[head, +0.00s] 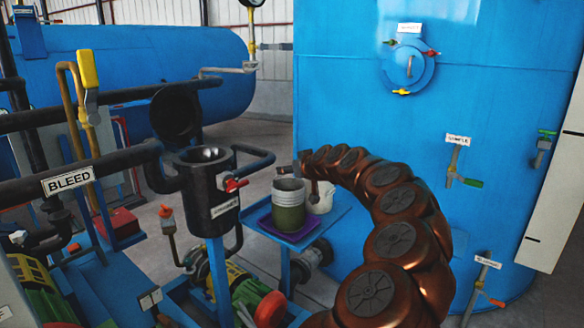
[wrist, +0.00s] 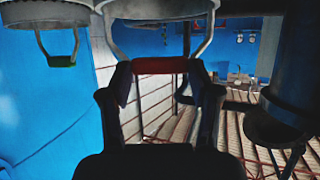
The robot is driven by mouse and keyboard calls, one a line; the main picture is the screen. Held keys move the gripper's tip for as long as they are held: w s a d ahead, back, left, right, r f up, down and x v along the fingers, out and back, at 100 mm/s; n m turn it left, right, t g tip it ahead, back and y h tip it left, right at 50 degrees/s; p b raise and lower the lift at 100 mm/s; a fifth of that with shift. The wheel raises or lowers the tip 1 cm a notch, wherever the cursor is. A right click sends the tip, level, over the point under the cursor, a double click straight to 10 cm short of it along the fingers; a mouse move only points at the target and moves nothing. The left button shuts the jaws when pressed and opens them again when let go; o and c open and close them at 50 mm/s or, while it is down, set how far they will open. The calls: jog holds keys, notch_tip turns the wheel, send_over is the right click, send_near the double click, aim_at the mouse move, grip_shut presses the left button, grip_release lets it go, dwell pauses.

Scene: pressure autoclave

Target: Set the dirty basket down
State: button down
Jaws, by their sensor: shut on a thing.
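My gripper (wrist: 163,78) is shut on the red handle grip (wrist: 165,66) of a basket whose grey rim (wrist: 160,12) shows at the top of the wrist view. In the head view this seems to be the basket with a grey ribbed top and olive-green lower part (head: 289,208). It is upright, over a purple tray (head: 268,228) on a small blue stand (head: 330,222). I cannot tell whether its bottom touches the tray. My gripper (head: 292,176) is just above its rim, with the fingers small and partly hidden by my arm.
A white basket (head: 324,200) stands close behind on the right. A green handle grip (wrist: 62,60) on another basket shows at upper left in the wrist view. A black strainer body (head: 208,200) with its lid (head: 176,112) open is on the left. A blue tank (head: 480,80) rises behind.

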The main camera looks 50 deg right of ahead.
jog(key=shift+f+b, duration=0.15)
jog(key=shift+b, duration=0.15)
jog(key=shift+c, duration=1.2)
grip_release()
jog(key=b+v, duration=0.1)
jog(key=v, duration=1.1)
jog(key=shift+b, duration=0.35)
